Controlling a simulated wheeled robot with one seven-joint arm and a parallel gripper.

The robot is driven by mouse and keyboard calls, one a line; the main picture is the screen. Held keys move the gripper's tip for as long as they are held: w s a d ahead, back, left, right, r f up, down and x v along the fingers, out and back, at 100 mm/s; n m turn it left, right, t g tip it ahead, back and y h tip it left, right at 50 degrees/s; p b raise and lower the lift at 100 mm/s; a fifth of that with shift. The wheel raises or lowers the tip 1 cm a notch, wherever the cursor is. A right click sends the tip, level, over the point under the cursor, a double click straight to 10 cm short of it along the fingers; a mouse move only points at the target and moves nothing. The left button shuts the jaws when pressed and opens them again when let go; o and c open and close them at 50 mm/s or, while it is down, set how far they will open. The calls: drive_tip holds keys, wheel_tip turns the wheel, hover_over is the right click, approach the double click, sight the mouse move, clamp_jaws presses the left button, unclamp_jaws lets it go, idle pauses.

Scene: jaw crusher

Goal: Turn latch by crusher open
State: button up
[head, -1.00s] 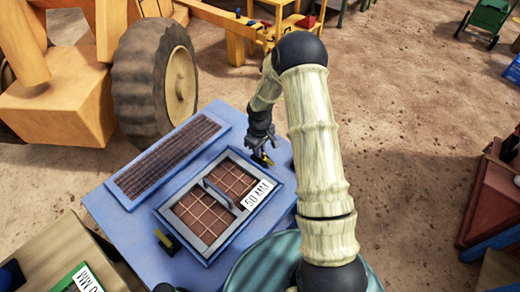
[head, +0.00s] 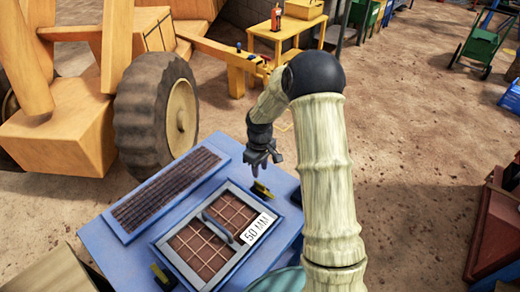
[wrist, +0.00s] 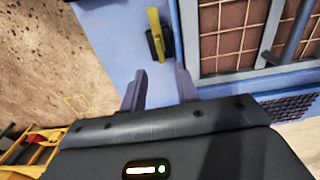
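A latch with a yellow handle on a black base (head: 262,189) sits on the blue crusher top, at the far right side of the framed screen marked 50 MM (head: 205,243). It also shows in the wrist view as an upright yellow bar on a black base (wrist: 158,36). My gripper (head: 262,168) is just above and beyond this latch in the head view. In the wrist view my gripper (wrist: 160,86) has its two fingers apart, with nothing between them. The latch lies just ahead of the fingertips, and I see no contact. A second yellow and black latch (head: 163,275) is at the screen's near left side.
A dark ribbed grille (head: 168,192) lies left of the screen on the blue top. A yellow wheeled machine (head: 155,110) stands close behind on the left. Open dirt ground lies to the right, with a red object (head: 495,225) at the edge.

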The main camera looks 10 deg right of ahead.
wheel_tip(320, 180, up, 9)
idle(0.3)
drive_tip(key=shift+r, duration=0.1)
drive_tip(key=s+r+m+t+p, duration=0.1)
drive_tip(key=s+r+m, duration=0.2)
drive_tip(key=s, duration=0.7)
drive_tip(key=s+r+m+t+p, duration=0.1)
drive_tip(key=s+r+m, duration=0.2)
drive_tip(key=s, duration=0.8)
drive_tip(key=shift+m+t, duration=0.3)
drive_tip(key=shift+m, duration=0.4)
